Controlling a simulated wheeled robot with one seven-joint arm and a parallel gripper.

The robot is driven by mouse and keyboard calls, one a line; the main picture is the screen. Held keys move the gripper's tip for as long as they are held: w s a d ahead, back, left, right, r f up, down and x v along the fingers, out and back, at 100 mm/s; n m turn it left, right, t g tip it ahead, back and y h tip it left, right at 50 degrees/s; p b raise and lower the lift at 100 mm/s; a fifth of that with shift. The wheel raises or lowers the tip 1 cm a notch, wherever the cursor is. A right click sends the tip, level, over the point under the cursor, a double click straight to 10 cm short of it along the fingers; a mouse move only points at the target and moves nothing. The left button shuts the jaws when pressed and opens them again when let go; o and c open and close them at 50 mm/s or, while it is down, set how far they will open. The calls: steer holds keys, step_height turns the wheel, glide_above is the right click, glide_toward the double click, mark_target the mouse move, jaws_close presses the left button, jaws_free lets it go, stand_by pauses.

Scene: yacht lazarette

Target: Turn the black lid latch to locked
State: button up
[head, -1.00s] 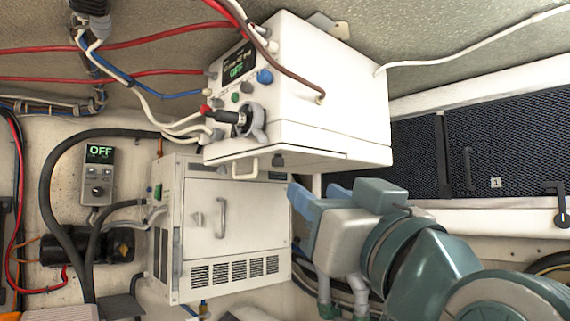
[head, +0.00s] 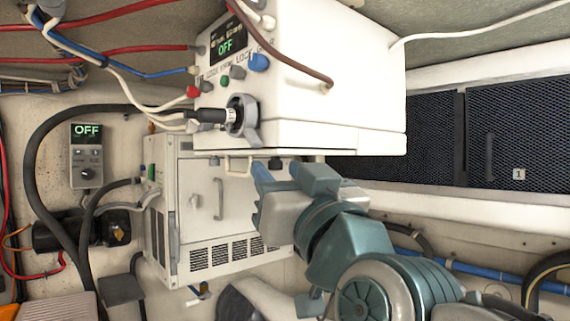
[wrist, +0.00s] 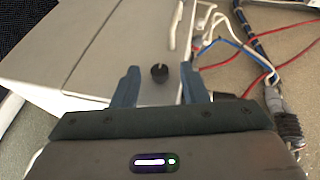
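A lower white cabinet (head: 200,205) with vents stands behind and below my gripper. A black plug (head: 210,116) and cables stick out of the upper box. Dark mesh panels (head: 515,130) are at the right.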

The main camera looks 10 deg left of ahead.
steer(key=shift+c, duration=0.2)
jaws_close()
